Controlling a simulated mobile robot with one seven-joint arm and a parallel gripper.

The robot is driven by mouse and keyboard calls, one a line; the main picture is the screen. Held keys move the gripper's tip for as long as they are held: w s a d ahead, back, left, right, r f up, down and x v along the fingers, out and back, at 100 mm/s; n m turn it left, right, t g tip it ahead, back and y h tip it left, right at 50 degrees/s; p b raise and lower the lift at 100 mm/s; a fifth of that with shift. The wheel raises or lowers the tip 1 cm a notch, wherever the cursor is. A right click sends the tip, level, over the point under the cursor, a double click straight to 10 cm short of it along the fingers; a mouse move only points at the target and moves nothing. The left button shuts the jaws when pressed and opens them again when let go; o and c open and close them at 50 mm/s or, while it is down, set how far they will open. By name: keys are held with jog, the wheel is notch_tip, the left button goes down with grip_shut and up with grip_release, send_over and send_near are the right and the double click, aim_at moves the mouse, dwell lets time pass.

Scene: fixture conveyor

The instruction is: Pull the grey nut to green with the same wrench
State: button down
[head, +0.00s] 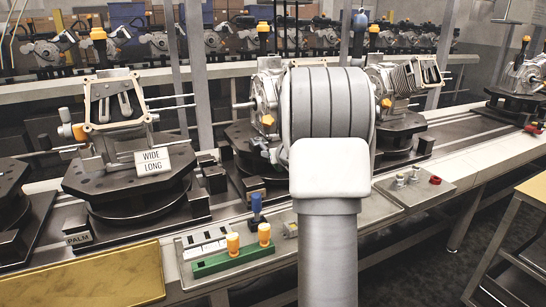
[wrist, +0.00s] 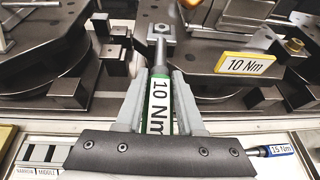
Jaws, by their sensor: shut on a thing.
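My gripper (wrist: 158,78) is shut on the green-handled wrench (wrist: 158,105), whose white label reads 10 Nm. The wrench's grey shaft points away from me, up the wrist view. Its far end meets a small square grey block with a round top (wrist: 162,28), which looks like the grey nut. I cannot tell whether the wrench is seated on it or just over it. No green mark or light on the nut is visible. In the head view my own arm hides the gripper, wrench and nut.
A yellow-framed 10 Nm sign (wrist: 244,64) stands right of the wrench. A blue 15 Nm wrench (wrist: 270,151) lies at the lower right. Dark fixtures with blocks crowd both sides. In the head view, a green holder (head: 232,262) and a button panel (head: 415,188) flank my arm.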

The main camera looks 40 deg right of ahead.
jog(key=shift+w+a+m+h+b, duration=0.2)
jog(key=shift+a+m+h+b, duration=0.5)
jog(key=shift+b, duration=1.6)
jog(key=shift+w+a+f+m+g+h+b, duration=0.2)
jog(key=shift+a+m+g+h+b, duration=0.3)
jog(key=shift+b, duration=1.85)
jog(key=shift+w+a+b, duration=0.2)
jog(key=shift+a+b, duration=0.1)
jog(key=shift+b, duration=0.2)
jog(key=shift+w+a+m+h+b, duration=0.1)
jog(key=shift+a+m+h+b, duration=0.2)
jog(key=shift+h+b, duration=0.25)
jog(key=shift+r, duration=0.1)
jog(key=shift+g, duration=0.3)
jog(key=shift+d+r+p, duration=0.1)
jog(key=shift+r+p, duration=0.2)
jog(key=shift+p, duration=0.2)
